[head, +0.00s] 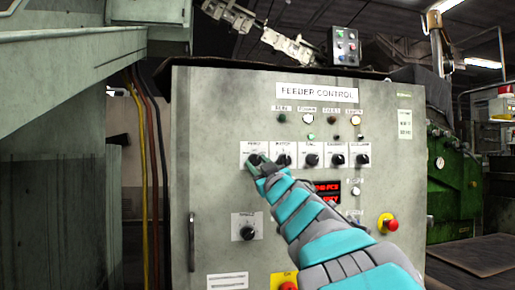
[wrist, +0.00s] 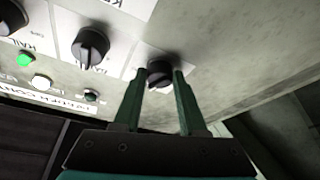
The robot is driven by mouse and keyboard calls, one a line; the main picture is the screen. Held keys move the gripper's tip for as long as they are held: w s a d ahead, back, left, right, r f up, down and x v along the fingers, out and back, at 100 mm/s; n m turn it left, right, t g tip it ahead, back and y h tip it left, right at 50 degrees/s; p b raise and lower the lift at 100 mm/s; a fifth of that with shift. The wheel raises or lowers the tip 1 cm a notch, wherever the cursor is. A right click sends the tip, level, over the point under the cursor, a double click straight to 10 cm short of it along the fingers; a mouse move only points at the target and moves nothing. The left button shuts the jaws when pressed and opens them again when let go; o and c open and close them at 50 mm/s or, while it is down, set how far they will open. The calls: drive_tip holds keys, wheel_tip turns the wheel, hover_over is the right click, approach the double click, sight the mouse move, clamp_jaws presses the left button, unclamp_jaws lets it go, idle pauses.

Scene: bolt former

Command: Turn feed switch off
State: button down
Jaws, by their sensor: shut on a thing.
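The feed switch (head: 253,159) is a black rotary knob on a white label plate, leftmost in the row of knobs on the grey feeder control cabinet (head: 215,120). My gripper (head: 261,166) reaches up to it from the lower right and partly covers it. In the wrist view the green fingers of my gripper (wrist: 159,80) stand on either side of the feed switch (wrist: 160,70), shut on it. Which setting the knob points to cannot be told.
A second black knob (head: 284,160) sits close to the right of the feed switch, also in the wrist view (wrist: 91,45). More knobs follow in that row. Lower are another knob (head: 248,233), a red display (head: 327,187) and a red emergency button (head: 388,224). A door handle (head: 191,242) runs down the cabinet's left edge.

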drive_tip(key=n+p, duration=0.2)
drive_tip(key=n+g+y+p, duration=0.1)
drive_tip(key=shift+d+r+n+p, duration=0.2)
drive_tip(key=shift+r+n+p, duration=0.15)
drive_tip(key=shift+n, duration=0.05)
drive_tip(key=shift+f+n+g+y+p, duration=0.1)
drive_tip(key=shift+n+g+y+p, duration=0.3)
drive_tip(key=shift+n+g+p, duration=0.35)
drive_tip(key=shift+a+f+n, duration=0.1)
drive_tip(key=shift+n, duration=0.25)
drive_tip(key=shift+c, duration=2.3)
unclamp_jaws()
drive_tip(key=v, duration=0.8)
drive_tip(key=shift+b, duration=0.4)
